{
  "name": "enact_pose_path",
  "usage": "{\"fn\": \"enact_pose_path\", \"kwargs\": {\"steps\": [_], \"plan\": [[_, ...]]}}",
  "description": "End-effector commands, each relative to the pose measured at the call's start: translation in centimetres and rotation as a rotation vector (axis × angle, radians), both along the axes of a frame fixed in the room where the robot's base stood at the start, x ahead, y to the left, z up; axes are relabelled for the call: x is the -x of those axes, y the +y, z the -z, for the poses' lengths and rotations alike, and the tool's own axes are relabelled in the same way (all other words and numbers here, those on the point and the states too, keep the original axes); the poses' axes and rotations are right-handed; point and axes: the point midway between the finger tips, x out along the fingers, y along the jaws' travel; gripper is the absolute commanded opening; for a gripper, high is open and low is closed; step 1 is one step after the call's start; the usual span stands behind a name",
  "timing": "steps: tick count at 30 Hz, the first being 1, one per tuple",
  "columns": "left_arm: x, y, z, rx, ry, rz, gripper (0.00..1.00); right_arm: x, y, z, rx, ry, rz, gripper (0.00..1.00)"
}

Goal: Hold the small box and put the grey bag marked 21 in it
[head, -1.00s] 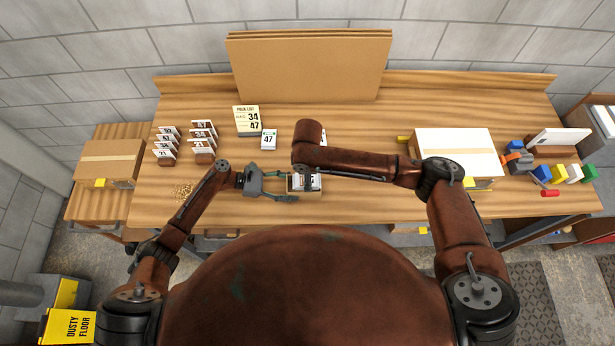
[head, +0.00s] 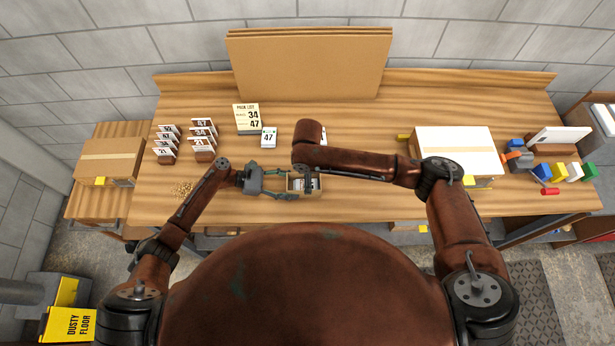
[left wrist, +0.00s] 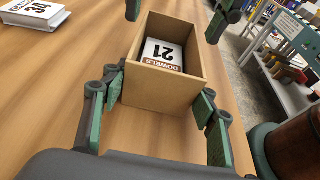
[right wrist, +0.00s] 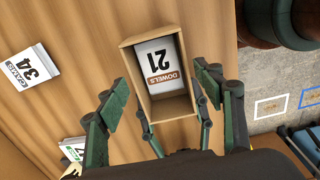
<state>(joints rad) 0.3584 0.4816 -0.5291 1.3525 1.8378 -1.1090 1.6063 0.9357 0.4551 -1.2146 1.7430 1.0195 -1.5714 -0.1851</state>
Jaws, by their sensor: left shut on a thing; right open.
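The small brown open-topped box (head: 290,184) stands on the bench near the front edge; its front wall shows in the left wrist view (left wrist: 158,91). My left gripper (head: 274,186) is shut on the box, with its fingers on either side. The grey bag marked 21, labelled DOWELS (left wrist: 161,54), lies inside the box, label up; it also shows in the right wrist view (right wrist: 159,65). My right gripper (right wrist: 162,80) is open above the box, its fingers apart and clear of the bag.
Several numbered bags stand in rows (head: 203,142) at the left, near a pick list sign (head: 247,119). A bag marked 47 (head: 268,138) stands beside the sign. A bag marked 34 (right wrist: 30,68) lies near the box. A large carton (head: 455,150) sits at the right.

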Motion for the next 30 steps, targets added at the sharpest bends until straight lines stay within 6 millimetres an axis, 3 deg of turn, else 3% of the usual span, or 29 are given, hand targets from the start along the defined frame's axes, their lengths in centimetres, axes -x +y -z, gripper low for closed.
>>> {"fn": "enact_pose_path", "kwargs": {"steps": [5, 18, 24, 30], "plan": [[0.1, 0.2, 0.3, -0.005, 0.003, 0.000, 0.38, -0.2, 0.0, -1.4, -0.002, -0.004, 0.000, 0.62], [0.1, 0.1, 0.3, -0.005, 0.003, 0.000, 0.38, -0.1, 0.0, -9.9, -0.001, -0.003, 0.000, 0.62], [0.1, 0.1, 0.3, -0.005, 0.003, 0.000, 0.38, 0.0, 0.0, -11.7, -0.001, -0.001, 0.000, 0.62], [0.1, 0.1, 0.3, -0.005, 0.003, 0.000, 0.38, 0.0, 0.0, -12.0, 0.000, 0.000, 0.000, 0.62]]}}
